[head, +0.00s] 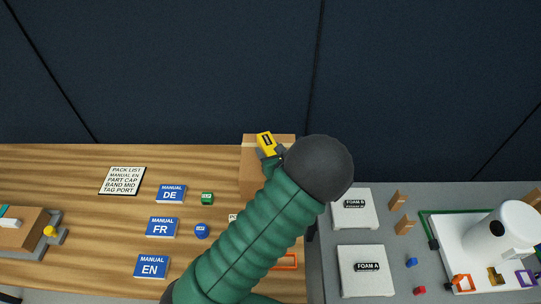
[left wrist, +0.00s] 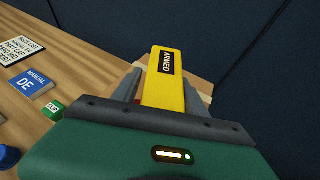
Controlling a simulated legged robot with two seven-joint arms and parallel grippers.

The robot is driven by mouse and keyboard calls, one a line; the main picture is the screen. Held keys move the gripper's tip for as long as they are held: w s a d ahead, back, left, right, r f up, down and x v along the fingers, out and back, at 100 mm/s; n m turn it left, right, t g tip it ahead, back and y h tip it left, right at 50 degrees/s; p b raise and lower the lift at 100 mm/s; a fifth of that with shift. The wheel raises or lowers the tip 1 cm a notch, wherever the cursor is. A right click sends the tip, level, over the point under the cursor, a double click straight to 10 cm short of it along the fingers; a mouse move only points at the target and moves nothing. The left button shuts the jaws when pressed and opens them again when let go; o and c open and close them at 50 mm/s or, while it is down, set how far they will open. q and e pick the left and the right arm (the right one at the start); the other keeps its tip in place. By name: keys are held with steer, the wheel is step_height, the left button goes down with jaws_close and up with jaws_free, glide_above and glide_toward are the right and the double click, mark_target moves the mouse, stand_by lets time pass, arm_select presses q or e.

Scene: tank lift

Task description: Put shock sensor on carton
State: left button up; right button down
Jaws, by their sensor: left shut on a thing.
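The shock sensor (head: 265,143) is a yellow block with a dark label; in the left wrist view the sensor (left wrist: 165,80) reads "ARMED". My left gripper (head: 268,154) is shut on it, with one grey finger on each side. The carton (head: 252,178) is a brown box at the back right of the wooden table. The sensor shows over the carton's top in the head view; I cannot tell whether it touches. My left arm hides much of the carton. In the left wrist view a brown surface of the carton (left wrist: 203,88) shows behind the sensor. My right gripper is not in view.
Blue manuals DE (head: 172,194), FR (head: 162,227) and EN (head: 152,267) lie left of the carton, beside a pack list (head: 122,180). A grey table with Foam A (head: 366,280) and Foam B (head: 354,217) stands right. A dark wall rises behind.

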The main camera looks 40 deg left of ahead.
arm_select(q)
steer(key=f+b, duration=0.2)
steer(key=w+f, duration=0.1)
steer(key=f, duration=0.1)
steer(key=shift+a+b, duration=0.25)
steer(key=shift+b, duration=0.15)
steer(key=shift+d+r, duration=0.15)
steer(key=shift+r, duration=0.1)
steer(key=shift+f, duration=0.1)
steer(key=o, duration=1.5)
steer(key=shift+c, duration=0.2)
